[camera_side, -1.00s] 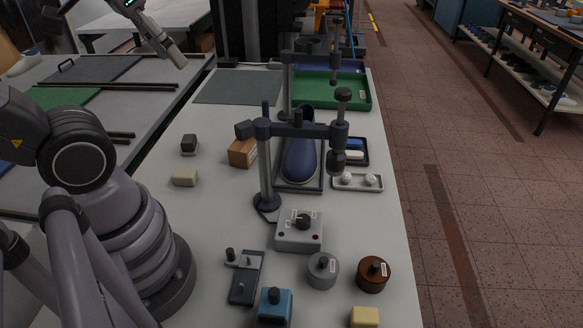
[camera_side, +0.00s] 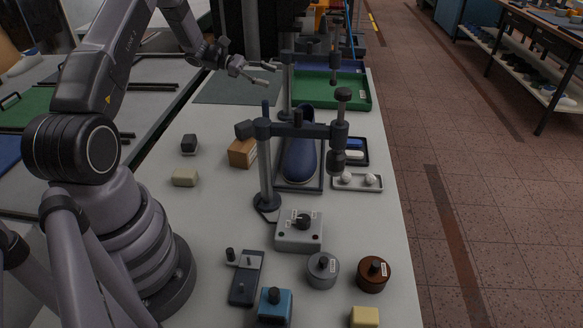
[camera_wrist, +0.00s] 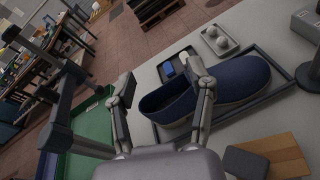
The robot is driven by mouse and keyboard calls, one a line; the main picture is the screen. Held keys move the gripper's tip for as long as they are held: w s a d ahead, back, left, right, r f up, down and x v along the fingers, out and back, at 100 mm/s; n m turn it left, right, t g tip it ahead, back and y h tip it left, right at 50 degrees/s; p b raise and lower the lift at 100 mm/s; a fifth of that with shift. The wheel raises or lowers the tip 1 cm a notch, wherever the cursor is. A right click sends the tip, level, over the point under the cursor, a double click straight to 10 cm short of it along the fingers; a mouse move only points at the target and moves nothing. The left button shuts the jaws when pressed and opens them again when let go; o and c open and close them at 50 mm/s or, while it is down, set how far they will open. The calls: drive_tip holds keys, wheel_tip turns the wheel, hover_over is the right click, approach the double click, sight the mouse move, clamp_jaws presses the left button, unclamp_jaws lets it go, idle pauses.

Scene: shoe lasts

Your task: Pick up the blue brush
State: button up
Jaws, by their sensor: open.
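A small blue piece (camera_side: 354,143), which looks like the blue brush, lies in a small dark tray (camera_side: 366,158) right of the clamp stand. A white piece (camera_side: 354,155) lies beside it. In the wrist view the blue piece (camera_wrist: 169,70) shows between my fingers, farther off, with the white piece (camera_wrist: 184,56) beside it. My gripper (camera_side: 270,74) is open and empty, raised over the far part of the table, behind and left of the tray. Its spread fingers also show in the wrist view (camera_wrist: 159,72). The stand's arm hides part of the tray in the side view.
A clamp stand (camera_side: 265,165) rises in front of a blue shoe (camera_side: 299,162) on a tray; another post (camera_side: 287,85) stands behind. A green tray (camera_side: 335,98) is at the far right. A white tray (camera_side: 343,183) holds two pale balls. A wooden block (camera_side: 242,152) stands left.

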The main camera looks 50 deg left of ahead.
sight(264, 101)
drive_tip(key=s+a+f+n+t+y, duration=0.25)
drive_tip(key=a+f+n+t, duration=0.5)
drive_tip(key=a+f, duration=0.45)
drive_tip(key=shift+n+g+y, duration=0.25)
drive_tip(key=shift+g+y, duration=0.2)
drive_tip(key=x, duration=0.5)
drive_tip(key=f+x, duration=0.1)
drive_tip(key=x, duration=0.2)
drive_tip(key=shift+s+d, duration=0.25)
drive_tip(key=shift+d, duration=0.15)
clamp_jaws()
